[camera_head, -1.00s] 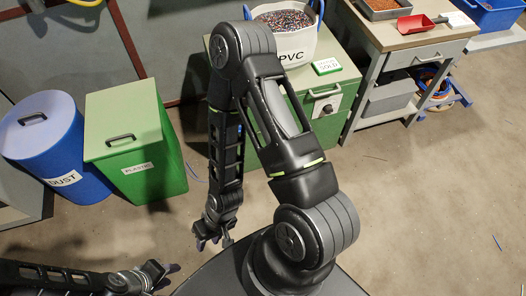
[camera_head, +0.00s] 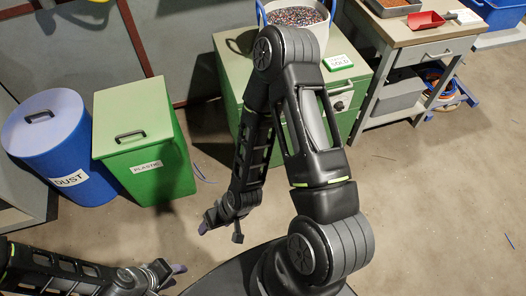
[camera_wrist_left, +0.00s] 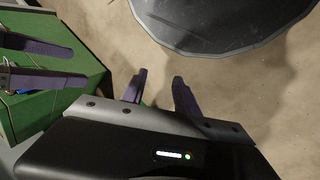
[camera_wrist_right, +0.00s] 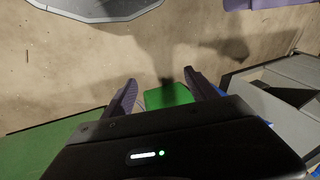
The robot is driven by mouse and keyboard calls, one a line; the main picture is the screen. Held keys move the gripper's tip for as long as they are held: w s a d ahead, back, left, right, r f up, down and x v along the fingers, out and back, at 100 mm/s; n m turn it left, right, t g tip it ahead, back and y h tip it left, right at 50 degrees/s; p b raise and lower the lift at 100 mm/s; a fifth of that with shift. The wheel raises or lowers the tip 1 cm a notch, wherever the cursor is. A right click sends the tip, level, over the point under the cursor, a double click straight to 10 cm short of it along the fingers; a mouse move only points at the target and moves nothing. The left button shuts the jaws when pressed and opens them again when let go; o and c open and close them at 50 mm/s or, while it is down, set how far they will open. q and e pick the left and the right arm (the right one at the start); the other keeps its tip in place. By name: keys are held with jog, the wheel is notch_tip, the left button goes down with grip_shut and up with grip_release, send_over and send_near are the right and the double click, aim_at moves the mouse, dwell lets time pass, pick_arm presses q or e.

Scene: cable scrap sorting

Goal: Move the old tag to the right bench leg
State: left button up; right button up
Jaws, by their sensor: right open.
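No thing is clearly marked as the old tag. A small green-and-white card (camera_head: 337,62) lies on the green cabinet (camera_head: 230,45), its print too small to read surely. My right gripper (camera_head: 219,222) hangs over the floor in front of the cabinet, away from the card. In the right wrist view its fingers (camera_wrist_right: 160,92) are apart with nothing between them. My left gripper (camera_head: 172,272) is low at the left; its fingers (camera_wrist_left: 158,85) are apart and empty. The right bench's near leg (camera_head: 362,125) shows beside the cabinet.
A white PVC tub (camera_head: 262,18) stands on the cabinet, partly behind my right arm. A green plastic bin (camera_head: 150,140) and a blue dust drum (camera_head: 62,145) stand left. The bench (camera_head: 430,38) holds a red scoop (camera_head: 427,19). The floor at right is mostly clear.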

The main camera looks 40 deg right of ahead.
jog(key=w+d+f+m+t+h+b, duration=0.1)
jog(key=w+d+f+t+h+b, duration=0.15)
jog(key=w+d+f+b, duration=0.35)
jog(key=w+d+f+t+h+b, duration=0.1)
jog(key=w+d+f+t+b, duration=0.25)
jog(key=w+d+b, duration=0.5)
pick_arm(q)
notch_tip(320, 180, down, 29)
jog(key=w+a+b, duration=0.1)
jog(key=w+b, duration=0.1)
jog(key=b, duration=1)
jog(key=shift+a+t, duration=0.3)
pick_arm(e)
jog(key=w+d+r+t+h, duration=0.1)
jog(key=d+t+h, duration=0.1)
jog(key=d, duration=0.6)
jog(key=w+d+r+t+h, duration=0.2)
jog(key=d+t+h, duration=0.1)
jog(key=d, duration=0.5)
jog(key=shift+d+m+t, duration=0.3)
jog(key=shift+m+t, duration=0.1)
jog(key=shift+t, duration=0.2)
pick_arm(q)
jog(key=shift+w+f, duration=0.1)
pick_arm(e)
jog(key=shift+w+f+h, duration=0.1)
jog(key=shift+w+h, duration=0.05)
jog(key=shift+h, duration=0.1)
